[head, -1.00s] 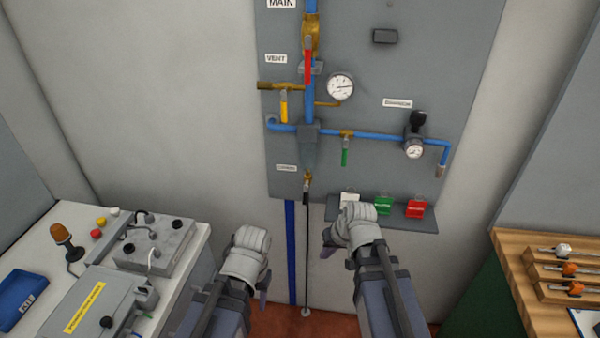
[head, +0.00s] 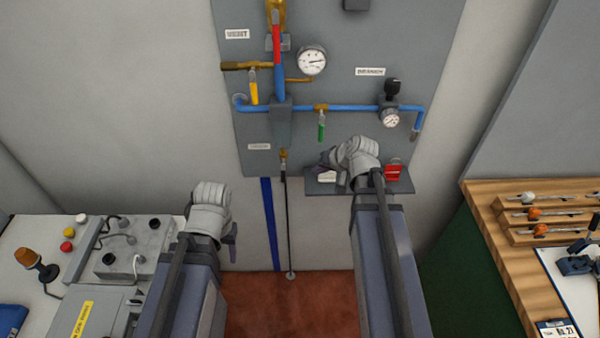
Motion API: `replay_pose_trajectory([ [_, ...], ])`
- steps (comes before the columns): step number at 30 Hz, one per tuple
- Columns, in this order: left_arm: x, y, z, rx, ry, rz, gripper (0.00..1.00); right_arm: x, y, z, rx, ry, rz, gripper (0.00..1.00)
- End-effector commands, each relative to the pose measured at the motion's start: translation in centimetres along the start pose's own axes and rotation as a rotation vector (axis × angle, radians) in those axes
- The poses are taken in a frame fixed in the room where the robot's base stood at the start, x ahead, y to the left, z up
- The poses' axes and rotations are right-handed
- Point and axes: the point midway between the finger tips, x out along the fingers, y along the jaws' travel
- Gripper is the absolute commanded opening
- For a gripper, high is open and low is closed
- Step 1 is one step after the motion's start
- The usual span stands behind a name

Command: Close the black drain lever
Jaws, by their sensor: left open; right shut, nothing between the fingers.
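The drain valve (head: 283,157) is a small brass fitting at the bottom of the pipework on the grey panel. A thin black line runs straight down from it to the floor. The black lever is too small to tell apart from this line, so I cannot tell its position. A small white label (head: 259,146) sits left of the valve. My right gripper (head: 325,163) is shut and empty, to the right of the valve and apart from it, in front of the tag shelf. My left gripper (head: 231,237) is open and empty, lower left of the valve, over the workbench's right side.
The tag shelf (head: 400,187) holds a red tag holder (head: 393,170) and a white one (head: 327,176). Above are a red lever (head: 277,45), a yellow lever (head: 254,88), a green lever (head: 321,130) and gauges. A blue strip (head: 271,220) runs down the wall.

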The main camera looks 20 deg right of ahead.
Motion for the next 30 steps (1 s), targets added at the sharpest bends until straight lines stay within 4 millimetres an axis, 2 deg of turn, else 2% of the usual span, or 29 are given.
replay_pose_trajectory([
  [18, 8.2, 0.8, -0.5, -0.002, 0.000, 0.000, 0.50, 10.3, 0.2, 0.1, -0.002, -0.001, 0.000, 0.00],
  [24, 7.5, 0.7, -0.4, -0.002, 0.000, 0.000, 0.50, 10.9, -2.5, -0.1, -0.003, -0.002, 0.000, 0.00],
  [30, 7.4, 0.7, -0.4, -0.002, 0.000, 0.000, 0.50, 11.4, -3.5, -0.1, -0.001, 0.000, 0.000, 0.00],
])
